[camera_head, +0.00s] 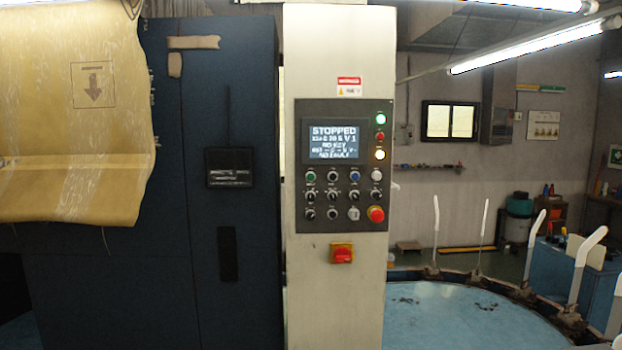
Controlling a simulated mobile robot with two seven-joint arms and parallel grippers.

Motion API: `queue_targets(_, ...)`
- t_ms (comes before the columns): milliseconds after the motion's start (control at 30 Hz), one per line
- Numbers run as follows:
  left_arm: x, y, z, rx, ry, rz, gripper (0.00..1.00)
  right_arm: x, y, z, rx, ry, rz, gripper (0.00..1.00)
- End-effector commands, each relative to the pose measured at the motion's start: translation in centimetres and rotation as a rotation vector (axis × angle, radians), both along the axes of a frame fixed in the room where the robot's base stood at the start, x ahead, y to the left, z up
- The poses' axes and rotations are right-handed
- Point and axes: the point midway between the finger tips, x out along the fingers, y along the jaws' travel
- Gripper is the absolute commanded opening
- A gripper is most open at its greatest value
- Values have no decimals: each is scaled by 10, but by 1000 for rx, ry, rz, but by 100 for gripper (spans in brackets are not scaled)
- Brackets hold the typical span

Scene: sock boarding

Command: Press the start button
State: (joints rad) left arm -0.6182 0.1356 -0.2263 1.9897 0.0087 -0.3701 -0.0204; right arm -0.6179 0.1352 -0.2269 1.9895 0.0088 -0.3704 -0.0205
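The control panel (345,166) is a dark plate on a light grey column. Its screen (334,140) reads "STOPPED" at the top, with smaller lines that are partly hard to read. Below it are rows of small buttons and knobs, including a green button (310,176) at upper left and a blue button (355,176). Their labels are too small to read, so I cannot confirm which is the start button. A large red mushroom button (375,214) sits at lower right. Green, red and yellowish lamps line the right edge. Neither gripper is in view.
A red and yellow switch (342,253) is below the panel. A dark blue cabinet (215,190) and a hanging tan sheet (75,110) are at left. A round blue table (450,315) with upright white boards (587,246) is at lower right.

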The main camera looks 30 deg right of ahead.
Motion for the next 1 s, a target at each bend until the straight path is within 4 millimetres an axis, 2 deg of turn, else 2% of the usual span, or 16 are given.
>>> queue_targets(33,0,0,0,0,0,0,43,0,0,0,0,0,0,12)
queue_targets(100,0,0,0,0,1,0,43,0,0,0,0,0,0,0)
queue_targets(1000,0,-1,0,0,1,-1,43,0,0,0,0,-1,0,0)
